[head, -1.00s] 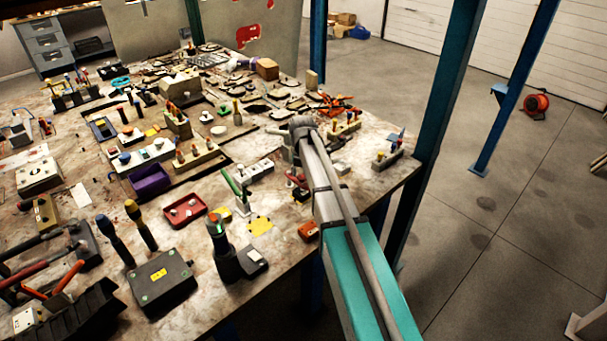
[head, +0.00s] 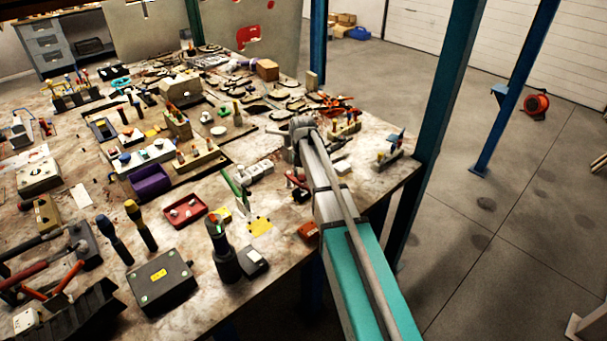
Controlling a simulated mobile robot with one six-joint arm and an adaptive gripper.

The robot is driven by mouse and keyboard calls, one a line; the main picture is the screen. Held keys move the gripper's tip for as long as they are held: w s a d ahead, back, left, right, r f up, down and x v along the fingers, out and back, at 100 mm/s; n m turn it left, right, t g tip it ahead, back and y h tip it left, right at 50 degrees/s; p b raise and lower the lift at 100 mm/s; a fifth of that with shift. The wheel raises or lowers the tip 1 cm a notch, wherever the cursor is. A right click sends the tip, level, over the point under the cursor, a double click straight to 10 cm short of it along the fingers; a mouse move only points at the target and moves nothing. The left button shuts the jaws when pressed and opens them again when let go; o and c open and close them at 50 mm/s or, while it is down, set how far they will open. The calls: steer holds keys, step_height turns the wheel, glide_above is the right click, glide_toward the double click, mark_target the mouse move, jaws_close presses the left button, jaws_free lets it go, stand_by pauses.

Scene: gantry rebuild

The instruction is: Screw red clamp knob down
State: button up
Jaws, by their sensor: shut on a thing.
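My arm reaches from the lower right over the bench's right side, its grey end joint (head: 302,126) near the right-hand cluster of parts. My gripper is hidden behind my arm links, so its jaws and what lies between them do not show. A small dark and red item (head: 297,183) lies close beside the arm on its left. It is too small to tell whether it is the clamp or its red knob. No red clamp knob can be made out for certain.
The bench (head: 208,274) is crowded with tools and blocks. Near the arm are a white block (head: 261,169), an orange-red block (head: 309,231), a red tray (head: 185,211) and a dark cylinder (head: 222,258). A blue post (head: 433,130) stands right of the arm.

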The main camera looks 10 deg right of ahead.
steer(key=shift+a+m, duration=0.15)
steer(key=shift+m, duration=0.25)
